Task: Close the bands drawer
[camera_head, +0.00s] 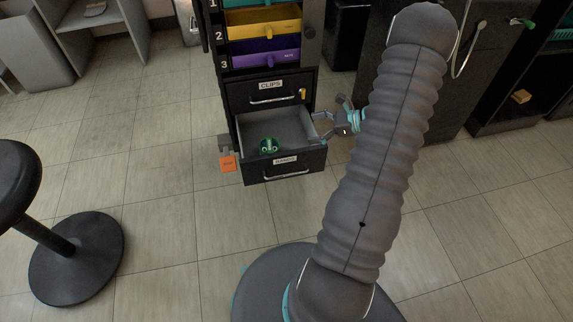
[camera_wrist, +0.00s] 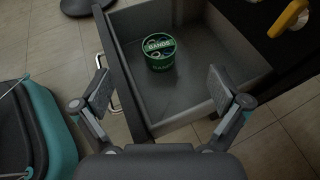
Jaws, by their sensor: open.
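The bands drawer (camera_head: 281,168) is the bottom drawer of a black cabinet and stands pulled out. Its front carries a label and a silver handle (camera_head: 285,174). A green tub marked BANDS (camera_wrist: 159,51) sits inside the drawer; it also shows in the head view (camera_head: 269,146). My gripper (camera_head: 330,128) is at the right side of the drawer. In the wrist view my gripper (camera_wrist: 162,92) is open, with one finger outside the drawer front and the other over the drawer's side wall. Nothing is between the fingers but the drawer's front corner below; contact cannot be told.
The clips drawer (camera_head: 269,91) above is shut, with a yellow key-like piece (camera_head: 303,94) at its right. Yellow (camera_head: 262,21) and purple (camera_head: 264,53) bins sit higher. A black stool (camera_head: 75,258) stands at left.

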